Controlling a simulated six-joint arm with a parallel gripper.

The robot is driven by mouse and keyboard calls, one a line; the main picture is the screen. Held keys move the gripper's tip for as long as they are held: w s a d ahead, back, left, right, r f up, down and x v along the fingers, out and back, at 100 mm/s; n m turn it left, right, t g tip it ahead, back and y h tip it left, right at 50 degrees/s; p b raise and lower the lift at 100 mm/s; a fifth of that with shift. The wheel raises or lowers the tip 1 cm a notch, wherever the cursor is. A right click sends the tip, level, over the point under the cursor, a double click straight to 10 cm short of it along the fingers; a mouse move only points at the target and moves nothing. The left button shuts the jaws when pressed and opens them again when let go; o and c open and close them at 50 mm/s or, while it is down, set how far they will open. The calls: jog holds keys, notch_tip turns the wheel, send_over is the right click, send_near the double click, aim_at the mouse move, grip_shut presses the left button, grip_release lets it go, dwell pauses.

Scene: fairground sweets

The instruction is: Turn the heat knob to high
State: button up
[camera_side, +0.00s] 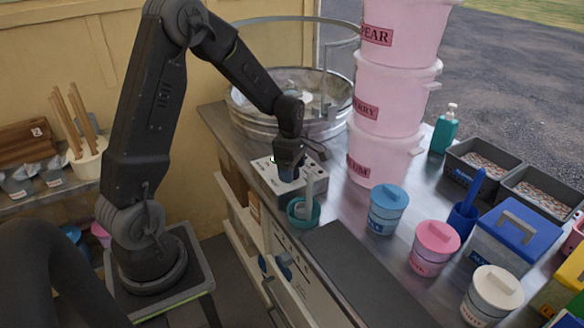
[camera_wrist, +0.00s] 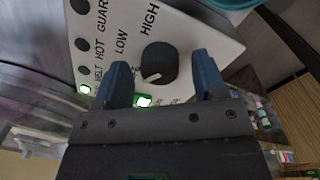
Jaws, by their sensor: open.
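The white control panel (camera_wrist: 195,30) fills the upper part of the wrist view, with LOW and HIGH printed on it. The black round heat knob (camera_wrist: 158,62) has a pale pointer mark, which points toward the lower left, away from HIGH. My gripper (camera_wrist: 160,66) is open, with one blue finger on each side of the knob; I cannot tell whether they touch it. In the side view my gripper (camera_side: 289,168) points down over the white control box (camera_side: 265,171) on the counter and hides the knob.
A metal bowl machine (camera_side: 265,125) stands behind the box. Pink tubs (camera_side: 385,150) are stacked to its right. A teal cup (camera_side: 303,222) stands close in front, and a blue-lidded jar (camera_side: 386,218) stands farther right. Two green lights (camera_wrist: 144,101) glow on the panel.

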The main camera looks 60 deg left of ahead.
jog(key=c, duration=0.9)
jog(key=shift+m, duration=0.4)
jog(key=m, duration=0.9)
jog(key=shift+h, duration=0.3)
jog(key=m, duration=0.7)
jog(key=shift+w+m, duration=0.1)
jog(key=shift+m, duration=0.2)
jog(key=m, duration=0.6)
jog(key=shift+m+g, duration=0.3)
